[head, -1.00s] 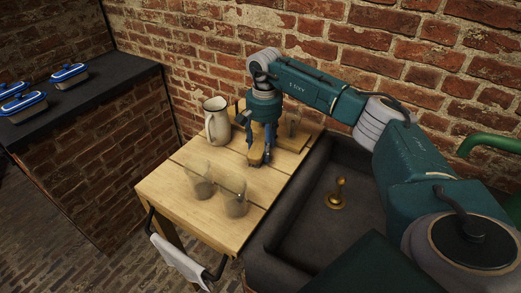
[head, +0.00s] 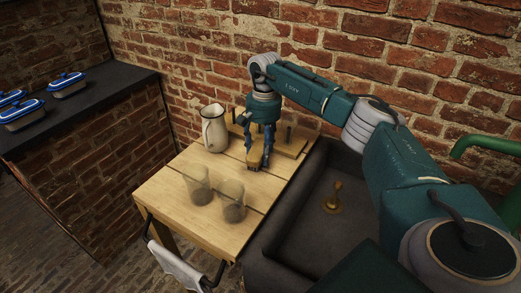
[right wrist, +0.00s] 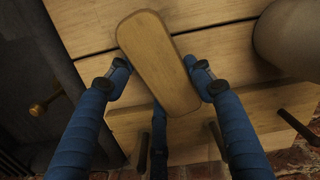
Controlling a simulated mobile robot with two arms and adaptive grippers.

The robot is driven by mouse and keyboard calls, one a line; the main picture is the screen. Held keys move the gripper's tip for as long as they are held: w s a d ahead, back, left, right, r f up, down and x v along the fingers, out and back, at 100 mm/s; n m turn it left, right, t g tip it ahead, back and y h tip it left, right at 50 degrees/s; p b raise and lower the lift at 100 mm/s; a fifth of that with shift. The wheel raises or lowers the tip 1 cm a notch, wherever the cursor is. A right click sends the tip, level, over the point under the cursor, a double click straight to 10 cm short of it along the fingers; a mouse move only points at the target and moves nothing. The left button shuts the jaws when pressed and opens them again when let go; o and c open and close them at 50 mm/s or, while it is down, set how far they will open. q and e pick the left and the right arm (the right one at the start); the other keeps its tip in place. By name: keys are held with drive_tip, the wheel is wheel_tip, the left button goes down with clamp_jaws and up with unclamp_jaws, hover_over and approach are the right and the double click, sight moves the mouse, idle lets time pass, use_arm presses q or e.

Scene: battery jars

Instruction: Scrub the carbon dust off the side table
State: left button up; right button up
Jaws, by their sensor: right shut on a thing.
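The side table (head: 170,205) is a pale slatted wooden table against the brick wall. My right gripper (head: 259,148) points down over its back right part, shut on a wooden brush (head: 254,160). In the right wrist view, the brush's long rounded wooden back (right wrist: 158,62) lies between the blue fingers (right wrist: 163,88). The brush is at or just above the tabletop; contact cannot be told, and its underside is hidden. I cannot make out a clear patch of carbon dust. My left gripper is not in view.
Two smoky glass jars (head: 197,184) (head: 232,202) stand at the table's front. A white pitcher (head: 214,130) stands left of the brush, and a wooden peg rack (head: 293,143) behind it. A dark sink (head: 300,222) with a brass piece (head: 333,198) adjoins the table's right side.

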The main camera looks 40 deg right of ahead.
drive_tip(key=shift+h, duration=0.3)
drive_tip(key=d+r, duration=0.1)
drive_tip(key=w+d+r+p, duration=0.1)
drive_tip(key=d+r+p, duration=0.1)
drive_tip(key=shift+w+d+r, duration=0.2)
drive_tip(key=shift+w, duration=0.15)
drive_tip(key=shift+s+d+r+p, duration=0.1)
drive_tip(key=shift+d+r+p, duration=0.45)
drive_tip(key=shift+p, duration=0.3)
drive_tip(key=shift+r, duration=0.25)
drive_tip(key=shift+r+p, duration=0.2)
drive_tip(key=shift+p, duration=0.2)
drive_tip(key=shift+a+r, duration=0.1)
drive_tip(key=shift+a, duration=0.5)
drive_tip(key=shift+d+r+p, duration=0.15)
drive_tip(key=shift+r+p, duration=0.35)
wheel_tip(320, 180, up, 2)
drive_tip(key=shift+s+r+p, duration=0.1)
drive_tip(key=shift+p, duration=0.8)
drive_tip(key=shift+f, duration=0.2)
